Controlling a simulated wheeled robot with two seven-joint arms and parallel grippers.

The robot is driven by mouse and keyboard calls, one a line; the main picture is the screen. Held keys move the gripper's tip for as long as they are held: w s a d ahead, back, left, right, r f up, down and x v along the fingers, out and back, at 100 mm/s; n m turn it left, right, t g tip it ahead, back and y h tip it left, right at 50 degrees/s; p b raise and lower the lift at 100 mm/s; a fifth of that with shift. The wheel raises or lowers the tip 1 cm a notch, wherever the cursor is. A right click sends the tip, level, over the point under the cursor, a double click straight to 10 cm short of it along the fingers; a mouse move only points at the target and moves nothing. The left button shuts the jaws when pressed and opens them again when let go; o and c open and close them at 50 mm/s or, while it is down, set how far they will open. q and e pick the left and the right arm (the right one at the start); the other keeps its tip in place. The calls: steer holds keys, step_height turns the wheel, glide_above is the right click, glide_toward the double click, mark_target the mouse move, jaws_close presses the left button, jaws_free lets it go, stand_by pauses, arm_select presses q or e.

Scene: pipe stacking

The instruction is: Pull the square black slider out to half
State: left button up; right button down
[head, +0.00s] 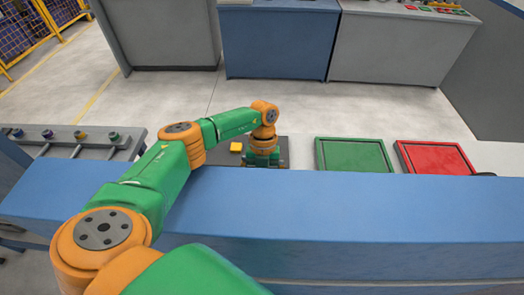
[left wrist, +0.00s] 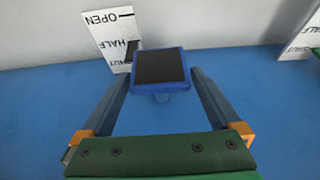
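In the left wrist view, the black square slider (left wrist: 160,66) has a blue rim and stands out from a blue surface. A white label (left wrist: 112,38) beside it reads OPEN, HALF and SHUT, with a black mark at about HALF. My left gripper (left wrist: 161,88) has one finger on each side of the slider. The fingertips lie close against its sides; whether they press on it I cannot tell. In the head view, my left gripper (head: 263,158) is low behind the blue ledge, and the slider is hidden. My right gripper is not in view.
A yellow block (head: 236,146) lies on a dark board left of my gripper. A green tray (head: 352,155) and a red tray (head: 435,158) sit to the right. A long blue ledge (head: 370,205) runs across the front. Another label (left wrist: 303,38) is at the wrist view's right edge.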

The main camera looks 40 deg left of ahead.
arm_select(q)
steer(key=shift+s, duration=0.1)
steer(key=shift+r, duration=0.15)
steer(key=b+v, duration=0.3)
steer(key=v, duration=0.4)
